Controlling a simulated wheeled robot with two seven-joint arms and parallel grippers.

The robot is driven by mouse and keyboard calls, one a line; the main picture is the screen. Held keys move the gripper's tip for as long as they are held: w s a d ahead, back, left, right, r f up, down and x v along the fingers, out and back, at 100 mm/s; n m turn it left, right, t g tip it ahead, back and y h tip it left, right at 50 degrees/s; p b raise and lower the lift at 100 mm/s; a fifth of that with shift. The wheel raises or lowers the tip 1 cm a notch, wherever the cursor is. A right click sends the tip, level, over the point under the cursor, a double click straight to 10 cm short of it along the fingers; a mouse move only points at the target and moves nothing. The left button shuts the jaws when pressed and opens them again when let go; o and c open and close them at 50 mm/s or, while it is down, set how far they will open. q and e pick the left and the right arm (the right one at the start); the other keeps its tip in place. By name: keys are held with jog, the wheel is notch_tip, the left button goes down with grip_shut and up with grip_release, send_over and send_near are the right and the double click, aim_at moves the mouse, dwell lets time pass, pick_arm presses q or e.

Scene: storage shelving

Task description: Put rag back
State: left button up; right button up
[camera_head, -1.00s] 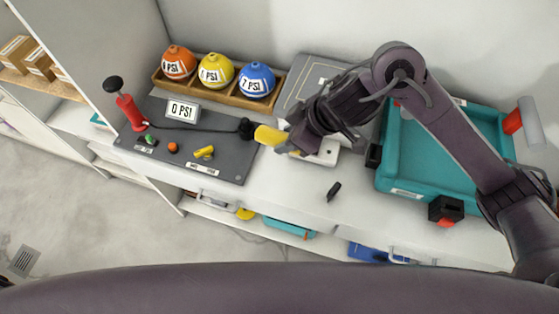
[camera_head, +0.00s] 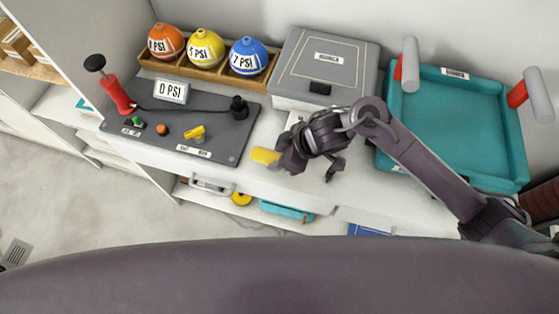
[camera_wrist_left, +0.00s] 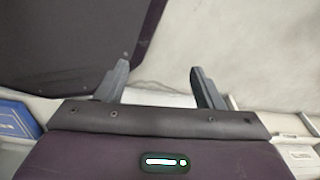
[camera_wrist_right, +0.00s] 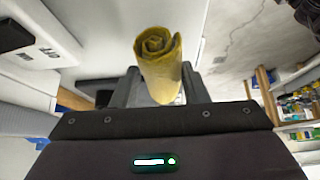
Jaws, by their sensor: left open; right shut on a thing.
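The rag is a rolled yellow cloth (camera_wrist_right: 160,62), upright between the fingers of my right gripper (camera_wrist_right: 158,85) in the right wrist view. The rag (camera_head: 265,156) also shows in the head view, just left of my right gripper (camera_head: 282,161), near the front edge of the white counter. The right gripper is shut on it. My left gripper (camera_wrist_left: 160,85) shows in the left wrist view, with its fingers apart and nothing between them. It is not seen in the head view.
A grey board (camera_head: 218,118) with a red pump (camera_head: 117,94) lies left on the counter (camera_head: 262,195). Behind it, a wooden rack (camera_head: 210,73) holds three coloured balls. A grey box (camera_head: 300,80) and a teal tray (camera_head: 455,160) stand behind and right of the arm. Lower shelves hold a teal case (camera_head: 286,210).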

notch_tip(320, 180, down, 3)
jog(key=shift+r, duration=0.1)
jog(key=shift+f, duration=0.35)
jog(key=o, duration=1)
jog(key=shift+c, duration=0.2)
pick_arm(q)
jog(key=shift+s+f, duration=0.5)
jog(key=shift+s, duration=0.3)
pick_arm(e)
jog(key=shift+d+r, duration=0.1)
jog(key=shift+r, duration=0.2)
pick_arm(q)
notch_tip(320, 180, up, 2)
jog(key=shift+r+p, duration=0.1)
jog(key=shift+p, duration=0.7)
pick_arm(e)
jog(key=v, duration=1.1)
jog(key=shift+r, duration=0.35)
